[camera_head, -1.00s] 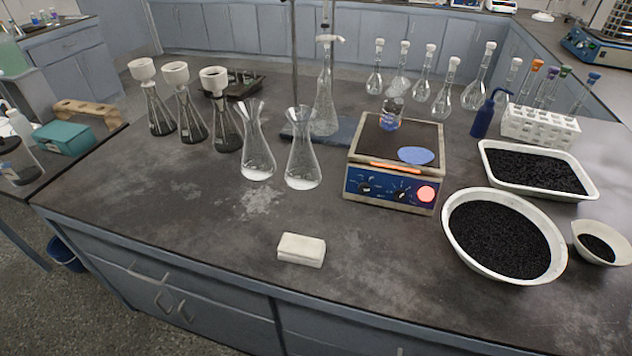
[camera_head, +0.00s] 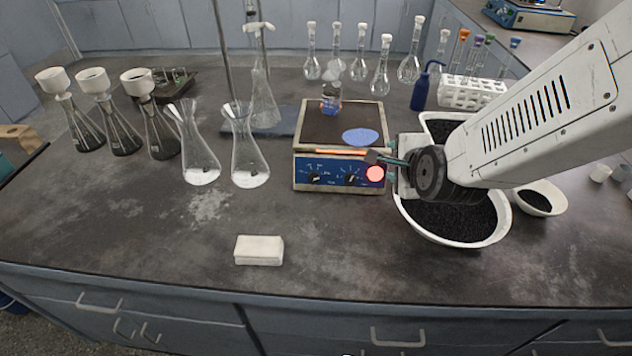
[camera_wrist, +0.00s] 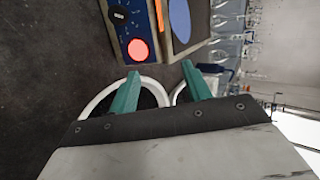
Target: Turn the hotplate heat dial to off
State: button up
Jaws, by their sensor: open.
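The hotplate (camera_head: 340,187) stands on the bench, with a blue front panel carrying two black dials and a red-lit round lamp (camera_head: 375,174). The left dial (camera_head: 314,178) and the right dial (camera_head: 351,180) are clear of my gripper in the head view. My gripper (camera_head: 376,158) is at the hotplate's front right corner, close to the lamp. In the wrist view my open, empty gripper (camera_wrist: 158,80) has its teal fingers apart, with the lamp (camera_wrist: 138,49) and one dial (camera_wrist: 119,15) beyond them. I cannot tell whether a finger touches the hotplate.
A blue oval (camera_head: 361,137) and a small jar (camera_head: 331,102) are on the hotplate top. Flasks (camera_head: 246,165) stand to its left. A white bowl of black grains (camera_head: 458,240) lies under my arm. A white block (camera_head: 259,250) sits in front; bare bench surrounds it.

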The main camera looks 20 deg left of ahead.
jog(key=s+a+f+m+t+y, duration=0.25)
jog(key=a+f+m, duration=0.25)
jog(key=a+f, duration=0.3)
jog(key=m+t+y, duration=0.2)
jog(key=m+t, duration=0.1)
send_near(313, 179)
jog(key=shift+w+a+h, duration=0.25)
jog(key=shift+w+a, duration=0.15)
jog(key=shift+w, duration=0.1)
jog(key=shift+m, duration=0.3)
jog(key=x, duration=0.7)
jog(key=shift+w+a, duration=0.15)
jog(key=shift+w, duration=0.15)
jog(key=c, duration=1)
